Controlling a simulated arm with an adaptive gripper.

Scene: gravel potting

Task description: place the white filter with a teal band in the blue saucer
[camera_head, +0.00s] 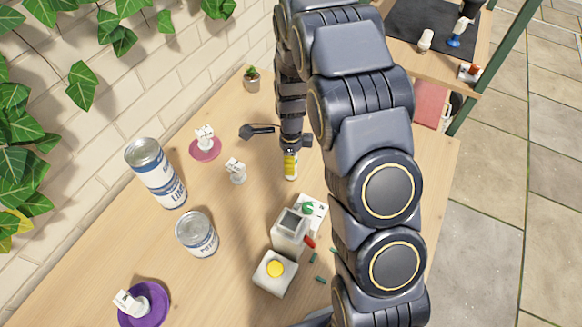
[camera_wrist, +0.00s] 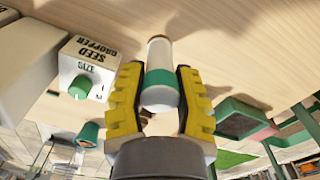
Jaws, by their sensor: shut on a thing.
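In the wrist view, the white filter with a teal band (camera_wrist: 160,88) stands between the yellow pads of my gripper (camera_wrist: 160,100). The gripper is shut on it, and the filter's far end points away from the palm. In the head view my gripper (camera_head: 291,163) is over the middle of the table, pointing down; the filter is hard to make out there. I see no plainly blue saucer. A purple saucer (camera_head: 158,306) at the bottom left holds a white piece, and a pink saucer (camera_head: 208,154) near the wall holds another. My arm hides part of the table.
A tall can (camera_head: 155,172) and a short can (camera_head: 197,235) stand left. The seed dropper (camera_head: 290,229) and a yellow-button box (camera_head: 268,284) stand at the front. A loose white piece (camera_head: 236,170), a black tool (camera_head: 257,131) and a potted plant (camera_head: 252,79) are near the gripper's left.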

